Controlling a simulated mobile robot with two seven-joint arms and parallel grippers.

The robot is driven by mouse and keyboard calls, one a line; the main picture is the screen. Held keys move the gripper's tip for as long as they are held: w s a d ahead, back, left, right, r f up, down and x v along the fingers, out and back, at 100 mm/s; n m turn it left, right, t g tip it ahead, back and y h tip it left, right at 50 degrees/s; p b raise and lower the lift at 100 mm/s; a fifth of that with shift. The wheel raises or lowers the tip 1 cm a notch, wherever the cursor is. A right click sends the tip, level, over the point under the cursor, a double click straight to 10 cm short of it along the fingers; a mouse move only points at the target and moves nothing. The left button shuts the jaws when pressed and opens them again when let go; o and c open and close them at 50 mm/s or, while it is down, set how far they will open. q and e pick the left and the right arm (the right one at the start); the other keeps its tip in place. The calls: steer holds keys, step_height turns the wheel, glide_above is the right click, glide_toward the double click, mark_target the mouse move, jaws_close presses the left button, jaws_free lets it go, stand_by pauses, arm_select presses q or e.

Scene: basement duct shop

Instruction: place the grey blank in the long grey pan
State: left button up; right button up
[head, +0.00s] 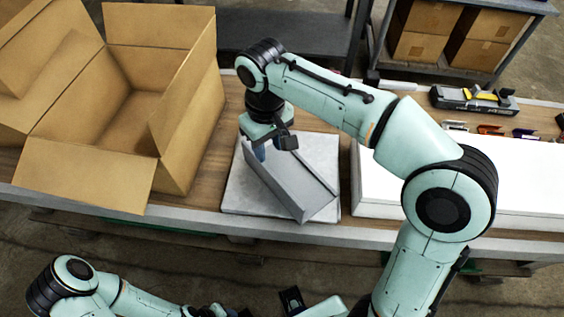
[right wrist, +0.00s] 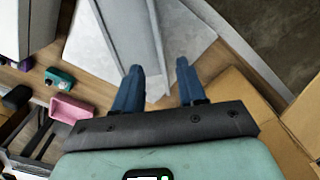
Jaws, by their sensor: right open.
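A long grey pan (head: 287,180) with raised long sides lies slantwise on a pale slab (head: 323,150). It also shows in the right wrist view (right wrist: 128,35), running away from the fingers. I cannot make out the grey blank as a separate piece from the pan. My right gripper (head: 261,151) is over the pan's far left end. In the right wrist view, its two blue fingers (right wrist: 160,78) are open, with the pan's end close to them and nothing clearly held. Part of my left arm shows at the bottom edge of the head view, and its fingers are not clear.
A large open cardboard box (head: 185,125) stands left of the slab. A white block (head: 375,185) is close on the right. Tools, including a yellow-and-black one (head: 485,95), lie at the back right. A pink bin (right wrist: 72,108) shows in the right wrist view.

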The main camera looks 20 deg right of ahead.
steer(key=b, duration=0.2)
glide_above(271, 173)
steer(key=f, duration=0.7)
steer(key=shift+s+a, duration=0.15)
steer(key=shift+s, duration=0.15)
steer(key=shift+w+f, duration=0.2)
steer(key=shift+f, duration=1.35)
steer(key=shift+w+f, duration=0.15)
steer(key=shift+f, duration=1.35)
jaws_close()
